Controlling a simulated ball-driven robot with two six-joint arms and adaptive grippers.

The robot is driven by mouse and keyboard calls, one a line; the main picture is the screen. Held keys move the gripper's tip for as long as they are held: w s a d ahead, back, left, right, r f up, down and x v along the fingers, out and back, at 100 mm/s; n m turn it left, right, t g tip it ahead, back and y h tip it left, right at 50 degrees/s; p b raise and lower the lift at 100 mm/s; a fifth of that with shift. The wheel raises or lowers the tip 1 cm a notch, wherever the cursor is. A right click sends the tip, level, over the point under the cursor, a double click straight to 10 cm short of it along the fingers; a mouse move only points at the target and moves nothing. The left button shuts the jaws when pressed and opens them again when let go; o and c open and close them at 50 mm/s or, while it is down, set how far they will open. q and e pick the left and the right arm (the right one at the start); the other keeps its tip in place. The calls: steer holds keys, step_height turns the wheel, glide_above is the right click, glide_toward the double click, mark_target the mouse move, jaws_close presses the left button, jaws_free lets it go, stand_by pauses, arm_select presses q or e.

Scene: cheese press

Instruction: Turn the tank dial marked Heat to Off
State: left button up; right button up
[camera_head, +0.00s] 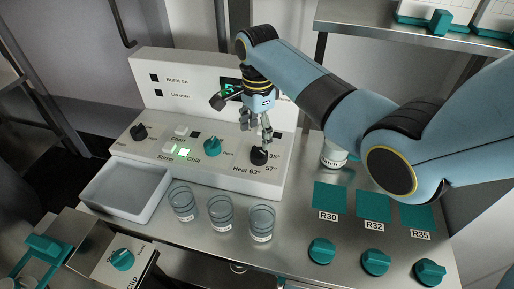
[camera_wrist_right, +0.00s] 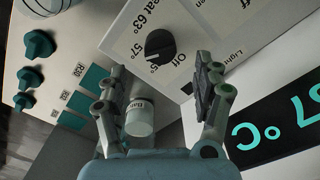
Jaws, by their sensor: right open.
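The Heat dial (camera_head: 258,157) is a black knob at the right end of the white tank panel (camera_head: 215,172), with Heat, 63°, 57° and 35° printed near it. In the right wrist view the dial (camera_wrist_right: 160,46) also shows the labels 57° and Off beside it. I cannot tell for sure which mark its pointer is at. My right gripper (camera_head: 261,136) is just above the dial, fingers pointing down. In the wrist view the gripper (camera_wrist_right: 160,70) has its fingers spread on either side of the dial's line, empty and apart from it. My left gripper is out of view.
Several glass cups (camera_head: 220,212) and a white tray (camera_head: 128,190) stand in front. A labelled white jar (camera_head: 333,156) is to the right, near teal squares and knobs.

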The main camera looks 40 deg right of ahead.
mark_target(258, 151)
step_height(258, 151, down, 7)
steer(key=shift+r+b, duration=0.15)
steer(key=shift+b, duration=0.35)
steer(key=shift+f, duration=0.7)
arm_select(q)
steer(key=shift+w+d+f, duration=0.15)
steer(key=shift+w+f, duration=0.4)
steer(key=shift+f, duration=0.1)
arm_select(e)
steer(key=c, duration=1.2)
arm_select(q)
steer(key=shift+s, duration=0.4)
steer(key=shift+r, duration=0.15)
